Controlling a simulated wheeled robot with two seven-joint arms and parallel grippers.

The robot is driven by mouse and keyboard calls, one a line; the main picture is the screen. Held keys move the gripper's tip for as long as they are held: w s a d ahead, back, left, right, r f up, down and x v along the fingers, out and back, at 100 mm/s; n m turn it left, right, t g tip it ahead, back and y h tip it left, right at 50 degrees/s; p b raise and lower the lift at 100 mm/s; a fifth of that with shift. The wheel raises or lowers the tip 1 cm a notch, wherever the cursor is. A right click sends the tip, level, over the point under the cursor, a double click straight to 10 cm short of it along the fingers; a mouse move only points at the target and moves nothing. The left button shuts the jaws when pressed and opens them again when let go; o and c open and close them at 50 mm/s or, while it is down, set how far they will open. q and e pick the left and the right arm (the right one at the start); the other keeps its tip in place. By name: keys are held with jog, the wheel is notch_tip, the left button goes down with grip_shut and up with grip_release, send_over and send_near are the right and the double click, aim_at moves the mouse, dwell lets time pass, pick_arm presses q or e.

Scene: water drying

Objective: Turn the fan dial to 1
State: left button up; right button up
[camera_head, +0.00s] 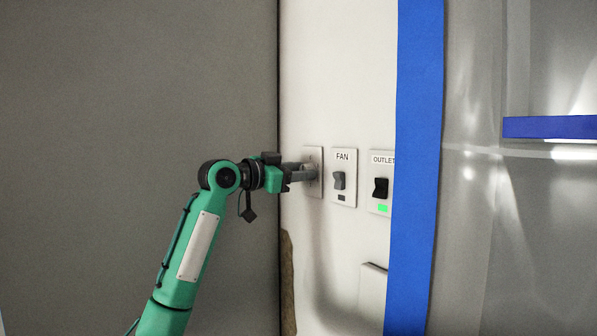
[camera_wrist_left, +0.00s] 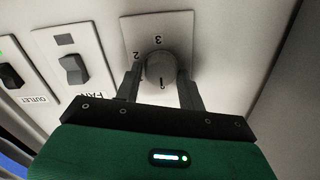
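The fan dial (camera_wrist_left: 160,70) is a round grey knob on a light square plate (camera_head: 314,190). In the wrist view its plate carries the numbers 3 and 2, and a short dark mark shows on the knob's lower part in that picture. My left gripper (camera_head: 309,172) reaches the dial from the left, and its fingers hide most of the knob in the head view. In the wrist view the left gripper's fingers (camera_wrist_left: 160,72) stand on either side of the knob, with narrow gaps seeming to show. My right gripper is not in view.
Beside the dial are a grey switch (camera_head: 339,181) labelled FAN and a black switch (camera_head: 381,188) labelled OUTLET with a green light below. A blue vertical strip (camera_head: 415,150) stands to their right. A large grey panel (camera_head: 140,80) fills the left.

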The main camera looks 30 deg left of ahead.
pick_arm(q)
jog(key=c, duration=0.6)
jog(key=shift+o, duration=0.2)
jog(key=shift+m, duration=0.4)
jog(key=shift+d+f+m+p, duration=0.1)
jog(key=shift+m+p, duration=0.45)
jog(key=shift+m, duration=2.2)
jog(key=shift+d+f+m+p, duration=0.1)
jog(key=shift+m+p, duration=0.4)
jog(key=shift+m, duration=2.25)
